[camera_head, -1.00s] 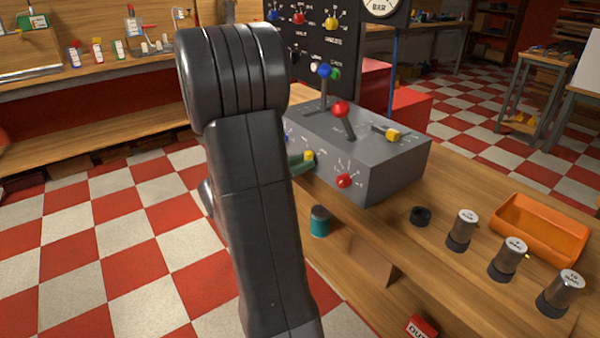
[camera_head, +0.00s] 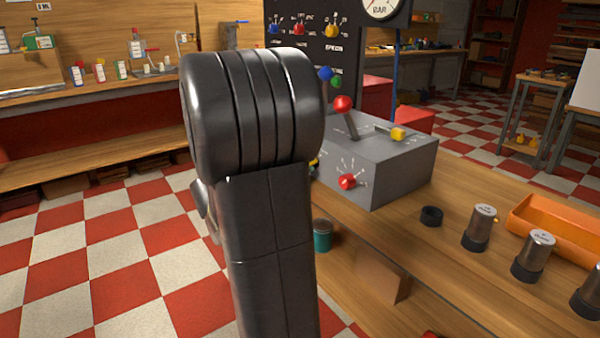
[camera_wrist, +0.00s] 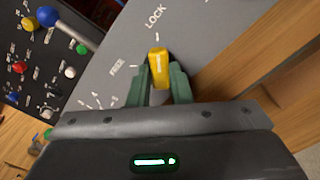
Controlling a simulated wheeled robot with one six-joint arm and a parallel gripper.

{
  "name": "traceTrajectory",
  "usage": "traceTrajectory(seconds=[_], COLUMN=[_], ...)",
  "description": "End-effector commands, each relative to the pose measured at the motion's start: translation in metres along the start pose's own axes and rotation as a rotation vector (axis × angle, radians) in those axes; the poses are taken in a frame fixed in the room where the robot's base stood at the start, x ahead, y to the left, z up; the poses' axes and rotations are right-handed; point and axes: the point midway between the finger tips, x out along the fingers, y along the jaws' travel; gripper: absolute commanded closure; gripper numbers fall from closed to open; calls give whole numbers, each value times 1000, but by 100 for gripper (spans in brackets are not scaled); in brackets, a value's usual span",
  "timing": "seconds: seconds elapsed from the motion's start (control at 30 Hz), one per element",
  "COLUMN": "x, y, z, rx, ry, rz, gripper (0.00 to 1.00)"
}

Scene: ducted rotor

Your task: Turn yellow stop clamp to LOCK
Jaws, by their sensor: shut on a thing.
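The yellow stop clamp (camera_wrist: 158,66) sits on the face of a grey control box (camera_wrist: 105,50), between the green fingers of my gripper (camera_wrist: 160,84). The fingers are shut on it from both sides. Its tip and white mark point up in the wrist view toward the LOCK label (camera_wrist: 155,16). The FREE label (camera_wrist: 117,67) is to the left of the clamp. In the head view my arm hides nearly all of the clamp and gripper; the grey box (camera_head: 400,175) shows on the right.
A red knob (camera_head: 347,182), a red-topped lever (camera_head: 342,104) and another yellow handle (camera_head: 398,134) are on the box. A black ring (camera_head: 431,216), metal cylinders and an orange tray (camera_head: 550,228) stand on the bench to its right. Checkered floor is clear at left.

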Motion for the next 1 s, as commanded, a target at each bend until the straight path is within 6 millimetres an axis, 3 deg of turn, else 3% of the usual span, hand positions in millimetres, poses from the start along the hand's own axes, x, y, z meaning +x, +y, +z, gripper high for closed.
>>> traceTrajectory(seconds=[0.53, 0.57, 0.67, 1.0], x=[0, 0, 0, -2], y=[-1, -1, -1, 0], z=[-1, -1, 0, 0], rx=[23, 23, 23, 23], ry=[1, 1, 1, 1], rz=[-2, -2, -1, 0], gripper=[100, 78, 60, 60])
